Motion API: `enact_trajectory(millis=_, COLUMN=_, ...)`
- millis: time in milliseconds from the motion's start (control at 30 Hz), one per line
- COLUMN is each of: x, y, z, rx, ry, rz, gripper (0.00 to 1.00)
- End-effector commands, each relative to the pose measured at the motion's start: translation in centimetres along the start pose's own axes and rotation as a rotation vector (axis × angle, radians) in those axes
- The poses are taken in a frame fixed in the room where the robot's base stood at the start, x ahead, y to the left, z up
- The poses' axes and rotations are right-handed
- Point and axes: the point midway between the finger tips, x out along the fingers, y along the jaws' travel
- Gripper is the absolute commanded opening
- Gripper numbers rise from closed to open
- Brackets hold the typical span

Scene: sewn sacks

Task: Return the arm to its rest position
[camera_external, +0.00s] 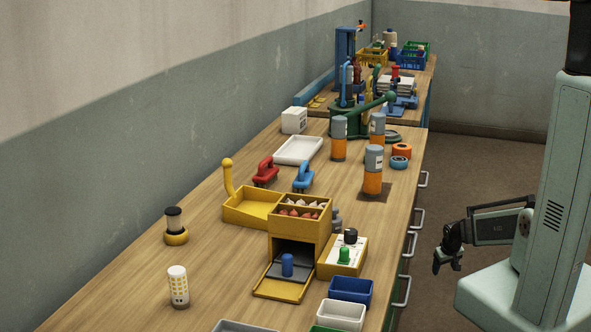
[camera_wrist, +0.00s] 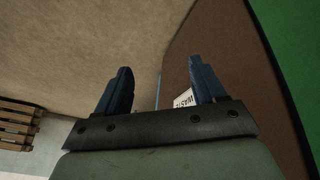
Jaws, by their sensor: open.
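My gripper (camera_external: 447,262) hangs at the right of the external view, out over the floor and apart from the workbench. It points downward and holds nothing. In the wrist view my gripper (camera_wrist: 160,92) shows two dark blue fingers spread wide with nothing between them. The wooden workbench (camera_external: 225,235) stands to the left of my arm. No sack can be made out clearly in either view.
The bench's drawer handles (camera_external: 405,290) face my arm. On the bench stand a yellow box (camera_external: 298,228), orange-and-grey cylinders (camera_external: 373,180), a blue bin (camera_external: 351,289) and a green press (camera_external: 350,121). Floor (camera_external: 480,165) lies open between bench and wall.

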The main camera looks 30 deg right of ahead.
Motion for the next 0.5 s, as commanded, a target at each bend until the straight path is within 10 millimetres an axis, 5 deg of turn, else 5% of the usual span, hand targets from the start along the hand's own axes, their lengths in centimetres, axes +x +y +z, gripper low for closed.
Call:
enact_trajectory(millis=200, x=0.4, y=-6.5, z=11.5, rx=-0.071, ry=-0.269, rz=-0.068, gripper=0.69)
enact_trajectory(millis=500, x=-2.4, y=-11.6, z=26.6, rx=-0.178, ry=-0.637, rz=-0.121, gripper=0.69)
